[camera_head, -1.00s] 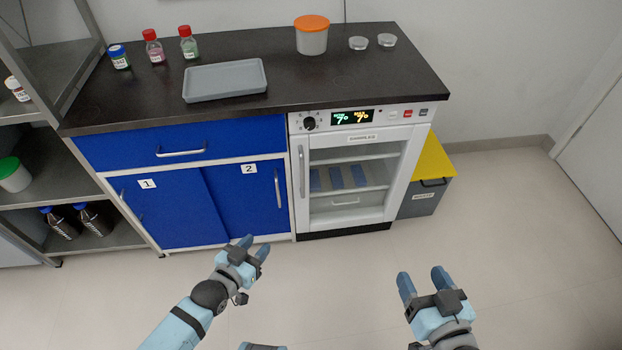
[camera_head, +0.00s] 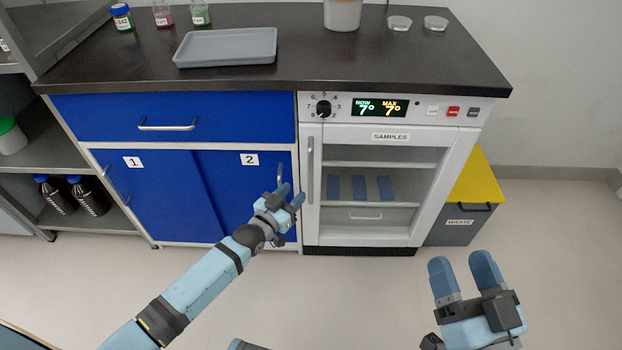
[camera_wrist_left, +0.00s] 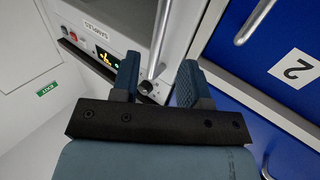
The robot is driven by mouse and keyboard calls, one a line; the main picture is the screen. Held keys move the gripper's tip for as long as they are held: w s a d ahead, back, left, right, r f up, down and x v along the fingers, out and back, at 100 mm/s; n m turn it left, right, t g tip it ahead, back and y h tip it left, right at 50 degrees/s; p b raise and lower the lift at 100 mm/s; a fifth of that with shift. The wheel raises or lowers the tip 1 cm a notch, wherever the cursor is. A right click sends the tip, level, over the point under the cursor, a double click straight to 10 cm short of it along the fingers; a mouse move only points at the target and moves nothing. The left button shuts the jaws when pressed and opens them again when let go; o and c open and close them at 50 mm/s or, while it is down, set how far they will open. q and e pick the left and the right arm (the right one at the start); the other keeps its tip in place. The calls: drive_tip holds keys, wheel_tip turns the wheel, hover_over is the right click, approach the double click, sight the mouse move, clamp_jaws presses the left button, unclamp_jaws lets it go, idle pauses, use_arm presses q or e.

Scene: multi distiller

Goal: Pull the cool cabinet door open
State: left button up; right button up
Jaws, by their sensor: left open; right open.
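The cool cabinet (camera_head: 400,134), white with a glass door and a SAMPLES label, stands under the right part of the dark counter. Its door (camera_head: 340,237) is shut. The door's vertical metal handle (camera_head: 310,170) runs along its left edge; it also shows in the left wrist view (camera_wrist_left: 161,40). My left gripper (camera_head: 289,195) is open, just left of the handle's lower part in the head view. In the left wrist view the handle lies between the open fingers (camera_wrist_left: 158,80), seemingly ahead of them; contact cannot be told. My right gripper (camera_head: 462,277) is open and empty, in front of the cabinet's right side.
Blue cupboard doors 1 and 2 (camera_head: 240,205) and a blue drawer (camera_head: 200,110) adjoin the cabinet on the left. A waste bin with a yellow lid (camera_head: 475,180) stands at its right. The floor in front is clear.

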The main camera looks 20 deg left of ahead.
sight(309, 177)
use_arm(q)
drive_tip(key=b+x, duration=0.2)
drive_tip(key=x, duration=0.6)
drive_tip(key=shift+w+f, duration=0.1)
drive_tip(key=shift+w, duration=0.15)
use_arm(e)
drive_tip(key=shift+g, duration=0.9)
drive_tip(key=f, duration=0.4)
drive_tip(key=shift+w+a, duration=0.15)
drive_tip(key=shift+w, duration=0.05)
use_arm(q)
clamp_jaws()
